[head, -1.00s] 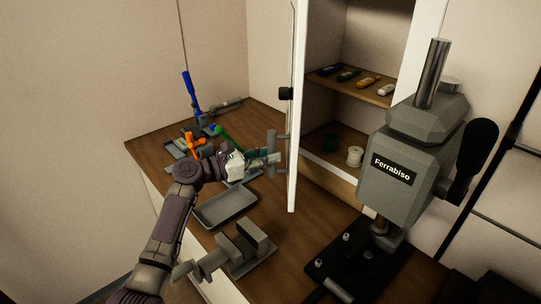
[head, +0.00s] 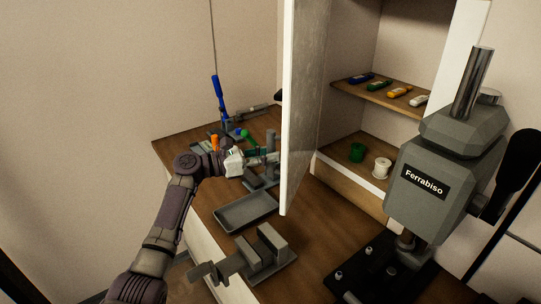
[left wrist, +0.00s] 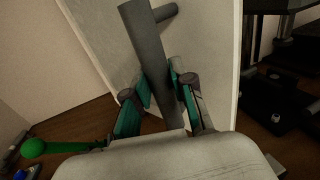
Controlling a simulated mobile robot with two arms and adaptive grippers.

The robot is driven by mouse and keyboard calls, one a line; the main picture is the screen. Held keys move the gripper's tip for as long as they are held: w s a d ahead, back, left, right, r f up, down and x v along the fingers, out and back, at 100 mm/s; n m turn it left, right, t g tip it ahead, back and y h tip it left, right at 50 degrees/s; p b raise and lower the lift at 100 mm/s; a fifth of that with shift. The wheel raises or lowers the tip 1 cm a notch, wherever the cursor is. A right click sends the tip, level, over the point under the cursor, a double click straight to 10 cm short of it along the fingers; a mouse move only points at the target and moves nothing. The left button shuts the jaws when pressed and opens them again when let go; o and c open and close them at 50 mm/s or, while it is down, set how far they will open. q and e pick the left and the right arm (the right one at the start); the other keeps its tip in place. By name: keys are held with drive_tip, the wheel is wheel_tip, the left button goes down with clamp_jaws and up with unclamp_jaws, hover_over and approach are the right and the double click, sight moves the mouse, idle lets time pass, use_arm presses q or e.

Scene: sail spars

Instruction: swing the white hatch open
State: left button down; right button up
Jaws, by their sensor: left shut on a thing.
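The white hatch (head: 308,95) stands partly open on the cabinet. In the head view I see its white edge and its greyish inner face. Its grey bar handle (head: 271,142) is on the side facing left, and the handle also shows in the left wrist view (left wrist: 142,40) in front of the hatch's white face (left wrist: 205,45). My left gripper (head: 262,160) is shut on the handle, with its green-padded fingers (left wrist: 160,95) on either side of the bar. My right gripper is in neither view.
The open cabinet has a shelf (head: 375,98) with several small coloured items; a green spool (head: 357,152) and a white spool (head: 382,167) sit below. A grey tray (head: 245,210), a vise (head: 262,255) and the Ferrabiso press (head: 430,180) stand on the bench.

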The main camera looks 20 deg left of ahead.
use_arm(q)
drive_tip(key=w+a+b, duration=0.2)
drive_tip(key=a+b, duration=0.2)
drive_tip(key=a, duration=0.3)
drive_tip(key=shift+w+f, duration=0.25)
drive_tip(key=shift+w, duration=0.1)
drive_tip(key=c, duration=0.9)
unclamp_jaws()
drive_tip(key=shift+a, duration=0.2)
drive_tip(key=shift+r, duration=0.1)
drive_tip(key=v, duration=1.2)
